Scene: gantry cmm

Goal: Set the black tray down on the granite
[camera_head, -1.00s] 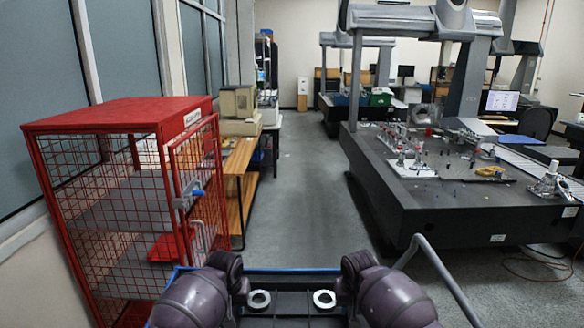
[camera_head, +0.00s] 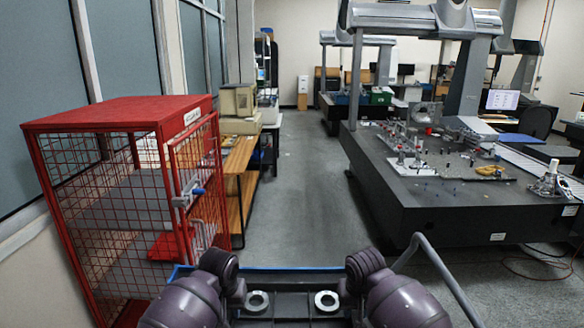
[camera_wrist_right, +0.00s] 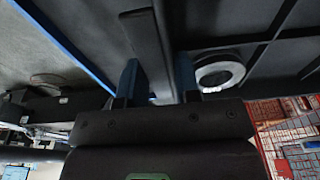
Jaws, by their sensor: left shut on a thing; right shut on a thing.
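The black tray (camera_head: 291,284) is at the bottom of the head view, with a blue far edge and two pale metal rings in it. It is held up in front of me, between my purple arms. My left gripper (camera_head: 236,291) is at its left side, mostly hidden by the arm. My right gripper (camera_wrist_right: 157,80) is shut on a dark bar of the tray in the right wrist view, with a ring beside it. The granite (camera_head: 395,185) is the dark slab at the right of the head view, apart from the tray.
Fixtures (camera_head: 410,155) and small parts cover much of the granite's top. The grey floor aisle (camera_head: 300,190) ahead is clear.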

